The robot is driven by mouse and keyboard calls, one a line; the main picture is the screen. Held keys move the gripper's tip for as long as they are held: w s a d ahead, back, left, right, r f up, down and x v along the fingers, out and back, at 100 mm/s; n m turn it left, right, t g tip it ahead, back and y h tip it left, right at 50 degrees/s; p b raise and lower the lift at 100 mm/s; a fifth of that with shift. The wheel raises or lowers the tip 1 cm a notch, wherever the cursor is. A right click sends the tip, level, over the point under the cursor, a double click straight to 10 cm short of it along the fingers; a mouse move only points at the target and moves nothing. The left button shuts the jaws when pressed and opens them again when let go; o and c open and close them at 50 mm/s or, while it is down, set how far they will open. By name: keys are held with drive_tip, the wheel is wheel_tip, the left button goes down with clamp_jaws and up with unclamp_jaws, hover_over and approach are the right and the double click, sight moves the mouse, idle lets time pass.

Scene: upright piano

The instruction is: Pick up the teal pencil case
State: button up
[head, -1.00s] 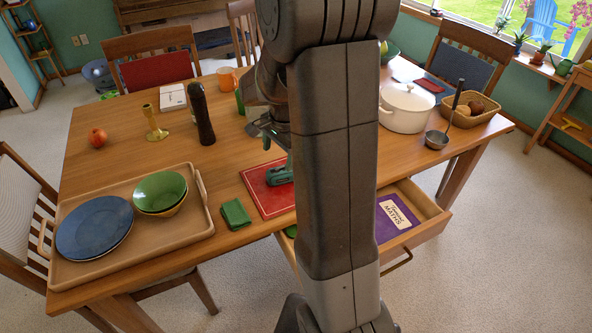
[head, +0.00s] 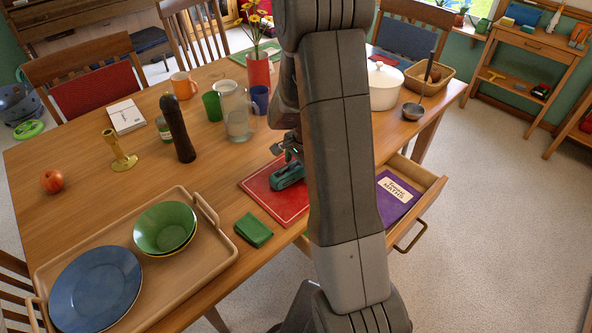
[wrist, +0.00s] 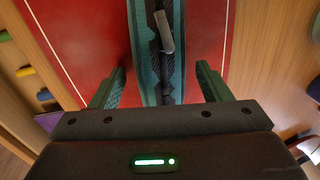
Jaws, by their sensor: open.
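The teal pencil case (head: 288,178) lies on a red placemat (head: 262,196) near the table's front edge, with my arm partly in front of the mat. In the wrist view the case (wrist: 148,45) runs up the picture, with a dark zip strip and a grey pull tab. My gripper (wrist: 158,88) is open, with one teal finger on each side of the case and a gap on both sides. In the head view my gripper (head: 289,150) is just above the case, partly hidden behind my arm.
A folded green cloth (head: 253,230) lies left of the mat. A tray (head: 222,238) holds a plate and bowls. A dark pepper mill (head: 178,130) and a glass jug (head: 236,112) stand behind. An open drawer (head: 425,205) with a purple book juts out at right.

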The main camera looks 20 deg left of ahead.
drive_tip(key=c, duration=1.2)
